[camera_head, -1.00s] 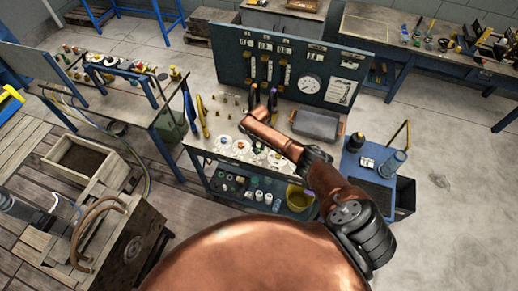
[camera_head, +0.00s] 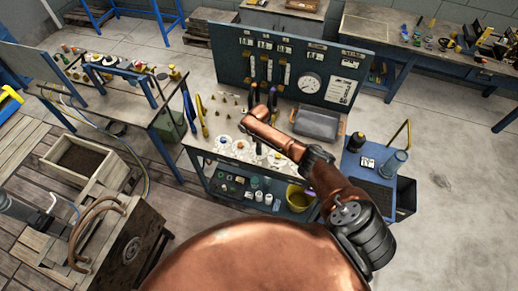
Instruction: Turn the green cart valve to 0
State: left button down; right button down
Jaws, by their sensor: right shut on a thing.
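A row of white round dials with small coloured knobs (camera_head: 240,147) lies along the near edge of the workbench top (camera_head: 207,128). The knob colours are too small to read, so I cannot tell which is the green valve, and my right arm covers part of the row. My right gripper (camera_head: 263,97) is over the bench top, in front of the upright panel, with its two black fingers pointing away from me. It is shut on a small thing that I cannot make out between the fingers. My left gripper is not in view.
A blue-green panel (camera_head: 230,65) with a round gauge (camera_head: 309,84) stands behind the bench top. A yellow bucket (camera_head: 299,198) is on the lower shelf. A blue trolley (camera_head: 366,180) stands at right; open floor lies beyond.

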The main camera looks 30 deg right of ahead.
jog(key=shift+n, duration=0.9)
jog(key=shift+w, duration=0.1)
jog(key=c, duration=1.6)
grip_release()
notch_tip(320, 180, up, 12)
jog(key=shift+r, duration=0.1)
